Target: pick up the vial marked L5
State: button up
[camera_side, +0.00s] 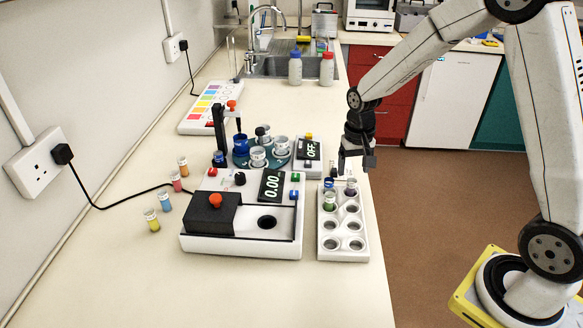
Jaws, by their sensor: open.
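Several small vials are in view, but their markings are too small to read, so I cannot tell which is L5. A green vial (329,202), a purple vial (351,188) and a blue vial (328,184) sit in the back holes of the white rack (343,256). Loose on the bench at left stand an orange vial (183,167), a pink vial (176,182), a light blue vial (164,203) and a yellow vial (152,221). My gripper (356,167) is open and appears empty, near the back end of the rack and partly hiding it.
A white instrument (240,246) with a 0.00 display and black lid stands left of the rack. Behind it are a round teal holder (240,162) with cups and a box reading OFF (309,151). A black cable runs along the left. The front bench (300,295) is clear.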

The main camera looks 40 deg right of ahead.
aim_at(352, 182)
jog(key=shift+f, duration=2.6)
jog(key=shift+c, duration=0.2)
grip_shut()
